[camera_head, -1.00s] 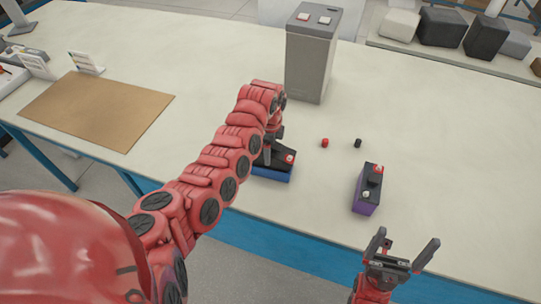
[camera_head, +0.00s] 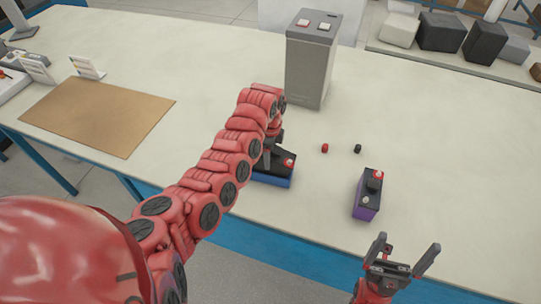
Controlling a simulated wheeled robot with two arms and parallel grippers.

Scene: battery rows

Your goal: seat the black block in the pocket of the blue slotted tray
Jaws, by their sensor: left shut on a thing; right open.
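A blue box-shaped tray with a dark top (camera_head: 272,181) and a red knob on its right corner stands near the table's front edge. My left gripper (camera_head: 267,160) points down at its top, partly covered by my own red arm. It is shut on a dark thing, seemingly the black block, which I can hardly tell apart from the dark fingers and the tray top. Whether the block is inside the pocket is hidden. My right gripper (camera_head: 402,262) is open and empty, in front of the table edge at the lower right.
A purple box with a dark top (camera_head: 366,207) stands to the right, a dark block on it. A small red cap (camera_head: 325,148) and a small black cap (camera_head: 358,149) lie behind. A tall grey box (camera_head: 311,70) stands further back; a brown mat (camera_head: 95,115) lies left.

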